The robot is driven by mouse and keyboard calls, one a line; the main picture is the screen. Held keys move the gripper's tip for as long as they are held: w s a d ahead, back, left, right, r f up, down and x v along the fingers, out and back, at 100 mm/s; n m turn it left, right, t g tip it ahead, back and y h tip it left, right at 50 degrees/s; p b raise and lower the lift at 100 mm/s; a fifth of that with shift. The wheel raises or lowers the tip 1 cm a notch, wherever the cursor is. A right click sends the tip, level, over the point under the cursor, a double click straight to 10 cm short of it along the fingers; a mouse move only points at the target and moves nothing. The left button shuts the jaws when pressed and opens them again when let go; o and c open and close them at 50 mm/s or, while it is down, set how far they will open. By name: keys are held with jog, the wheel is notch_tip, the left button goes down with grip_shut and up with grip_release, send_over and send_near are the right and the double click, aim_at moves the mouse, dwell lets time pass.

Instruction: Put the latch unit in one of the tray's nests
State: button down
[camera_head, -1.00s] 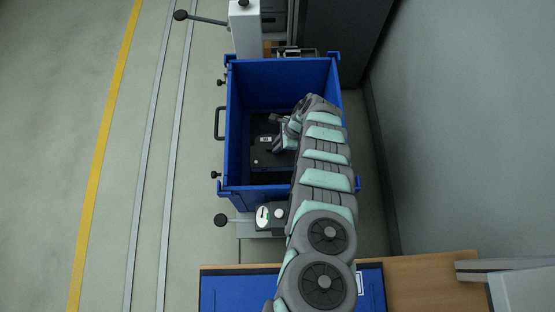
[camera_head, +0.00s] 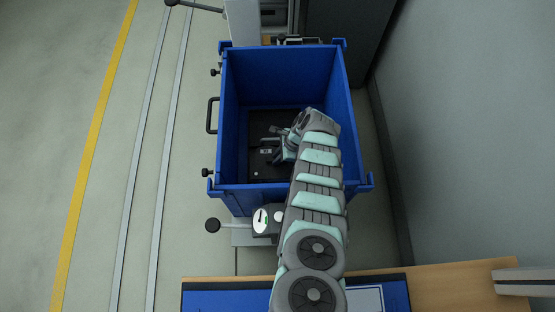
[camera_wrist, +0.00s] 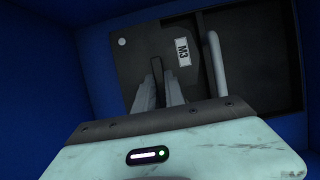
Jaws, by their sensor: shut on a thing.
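My gripper (camera_wrist: 158,88) is down inside a deep blue crate (camera_head: 228,130). Its two fingers are close together, shut on a narrow dark upright part of a dark grey unit, which I take to be the latch unit (camera_wrist: 135,62). The unit has a flat face, a white label marked M3 and a round light spot near one corner. In the head view the unit (camera_head: 265,150) shows as a dark shape, partly hidden by my arm. I cannot tell whether it touches the dark surface below. No nests can be made out clearly.
A pale grey bar (camera_wrist: 216,65) stands close right of the fingers. The crate's high blue walls surround my gripper. A wooden bench (camera_head: 450,282) with a blue flat thing (camera_head: 225,299) on it lies at the front. A dial gauge (camera_head: 261,220) sits by the crate's near wall.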

jog(key=shift+w+r, duration=0.15)
jog(key=shift+f, duration=0.25)
jog(key=c, duration=1.4)
grip_release()
jog(key=shift+r, duration=0.15)
jog(key=shift+d+r+p, duration=0.15)
jog(key=shift+r+p, duration=0.45)
jog(key=p+v, duration=0.8)
jog(key=v, duration=0.3)
